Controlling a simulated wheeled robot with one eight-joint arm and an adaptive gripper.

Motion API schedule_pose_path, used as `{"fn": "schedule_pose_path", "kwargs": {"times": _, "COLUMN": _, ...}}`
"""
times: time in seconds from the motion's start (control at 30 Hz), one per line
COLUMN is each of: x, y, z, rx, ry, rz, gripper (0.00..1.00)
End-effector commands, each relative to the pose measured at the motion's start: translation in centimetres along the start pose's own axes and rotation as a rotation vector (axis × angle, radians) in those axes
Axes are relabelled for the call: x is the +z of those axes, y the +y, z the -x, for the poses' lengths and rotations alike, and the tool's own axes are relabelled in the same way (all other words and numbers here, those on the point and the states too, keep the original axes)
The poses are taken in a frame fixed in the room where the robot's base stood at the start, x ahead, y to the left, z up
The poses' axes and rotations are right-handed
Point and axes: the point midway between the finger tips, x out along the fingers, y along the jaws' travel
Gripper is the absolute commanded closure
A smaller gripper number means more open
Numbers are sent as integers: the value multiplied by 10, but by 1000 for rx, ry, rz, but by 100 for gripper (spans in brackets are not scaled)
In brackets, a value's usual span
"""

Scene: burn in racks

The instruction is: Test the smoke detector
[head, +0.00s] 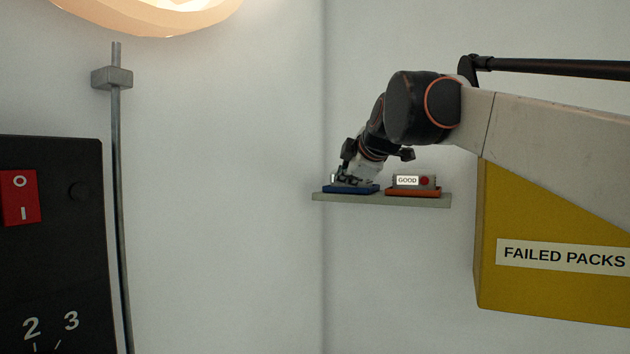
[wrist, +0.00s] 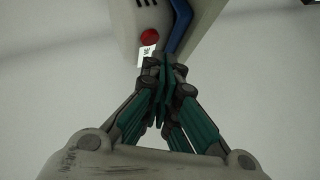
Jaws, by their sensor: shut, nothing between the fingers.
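My gripper (head: 350,181) is at the left end of a small wall shelf (head: 381,200), over a blue tray (head: 352,189). In the wrist view my gripper (wrist: 168,72) is shut and empty, its green fingers together. Just beyond the fingertips is a pale box (wrist: 127,20) with dark slots, a red round button (wrist: 149,37), a white label (wrist: 146,54) and a blue strip (wrist: 180,25) beside it. Whether the fingertips touch the box I cannot tell. I cannot tell for sure which thing is the smoke detector.
An orange tray (head: 413,192) on the shelf's right holds a grey pack (head: 414,181) marked GOOD. A yellow FAILED PACKS box (head: 545,281) hangs at right below my arm. A black panel (head: 60,240) with a red switch (head: 19,197), a metal rod (head: 121,200) and a glowing lamp (head: 150,15) are left.

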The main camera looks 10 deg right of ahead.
Motion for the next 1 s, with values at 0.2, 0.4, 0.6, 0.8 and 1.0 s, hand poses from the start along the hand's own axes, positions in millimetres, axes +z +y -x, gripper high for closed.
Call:
{"fn": "schedule_pose_path", "kwargs": {"times": 0.2, "x": 0, "y": 0, "z": 0, "rx": 0, "ry": 0, "rz": 0, "gripper": 100}}
{"fn": "schedule_pose_path", "kwargs": {"times": 0.4, "x": 0, "y": 0, "z": 0, "rx": 0, "ry": 0, "rz": 0, "gripper": 100}}
{"fn": "schedule_pose_path", "kwargs": {"times": 0.6, "x": 3, "y": 4, "z": -4, "rx": 0, "ry": 0, "rz": -1, "gripper": 100}}
{"fn": "schedule_pose_path", "kwargs": {"times": 0.8, "x": 4, "y": 5, "z": -6, "rx": 0, "ry": 0, "rz": 0, "gripper": 100}}
{"fn": "schedule_pose_path", "kwargs": {"times": 1.0, "x": 4, "y": 4, "z": -6, "rx": 0, "ry": 0, "rz": 0, "gripper": 100}}
